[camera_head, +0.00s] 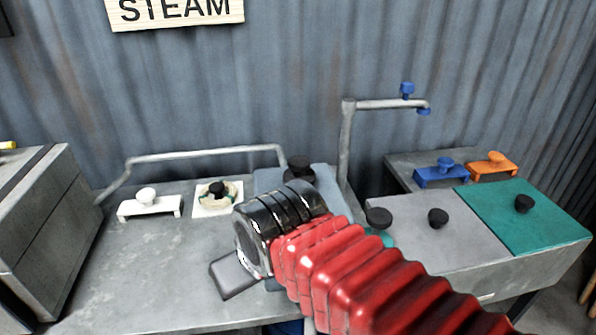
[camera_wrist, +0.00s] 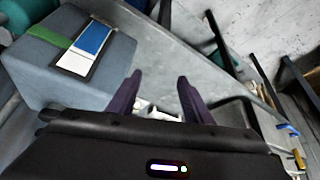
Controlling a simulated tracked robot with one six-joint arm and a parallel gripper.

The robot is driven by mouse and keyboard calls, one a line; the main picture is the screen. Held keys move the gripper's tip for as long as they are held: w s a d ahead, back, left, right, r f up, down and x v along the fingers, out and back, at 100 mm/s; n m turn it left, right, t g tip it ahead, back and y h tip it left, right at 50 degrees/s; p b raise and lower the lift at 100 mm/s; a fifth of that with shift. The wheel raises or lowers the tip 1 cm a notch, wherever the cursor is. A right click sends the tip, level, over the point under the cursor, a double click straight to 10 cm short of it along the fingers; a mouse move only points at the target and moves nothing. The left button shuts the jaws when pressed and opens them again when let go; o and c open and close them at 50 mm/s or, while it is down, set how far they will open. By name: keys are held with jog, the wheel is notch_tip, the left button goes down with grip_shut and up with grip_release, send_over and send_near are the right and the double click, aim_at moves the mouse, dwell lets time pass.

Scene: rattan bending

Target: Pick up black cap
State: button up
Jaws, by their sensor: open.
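Several black knob-shaped caps show in the head view, and I cannot tell which one is the task's. One black cap (camera_head: 299,168) is behind my wrist, by a blue-grey block. Another black cap (camera_head: 217,189) sits on a pale square plate at the left. Two more, a black cap (camera_head: 378,217) and a black cap (camera_head: 437,217), are right of my arm, and a black cap (camera_head: 523,203) is on the teal lid. My gripper (camera_wrist: 160,76) is open, its dark fingers apart in the wrist view. No black cap is clear between them. My wrist hides its surroundings in the head view.
A white stand (camera_head: 149,206) is at the left, by a bent grey pipe (camera_head: 200,156). An upright post (camera_head: 345,150) carries blue valves. Blue (camera_head: 440,174) and orange (camera_head: 491,166) stands are at the right. A blue-grey box (camera_wrist: 75,60) is close left of my fingers.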

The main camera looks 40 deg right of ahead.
jog(key=o, duration=0.7)
jog(key=shift+n+g+h, duration=0.3)
jog(key=shift+n+g, duration=0.2)
jog(key=shift+g, duration=0.3)
jog(key=w+d+r, duration=0.1)
jog(key=w+r, duration=0.1)
jog(key=w+d+r, duration=0.1)
jog(key=d+r, duration=0.1)
jog(key=r, duration=0.1)
jog(key=w+d+r, duration=0.1)
jog(key=w+r, duration=0.1)
jog(key=shift+w+d+r, duration=0.25)
jog(key=shift+w+r, duration=0.05)
jog(key=shift+w, duration=0.05)
jog(key=shift+o, duration=0.9)
jog(key=w+d+r+g, duration=0.1)
jog(key=w+d+r, duration=0.4)
jog(key=shift+r+n, duration=0.25)
jog(key=shift+n, duration=0.15)
notch_tip(320, 180, up, 6)
jog(key=n+g, duration=0.2)
jog(key=g, duration=0.1)
send_over(298, 160)
jog(key=shift+f, duration=0.2)
jog(key=shift+f, duration=4.3)
jog(key=shift+f, duration=0.1)
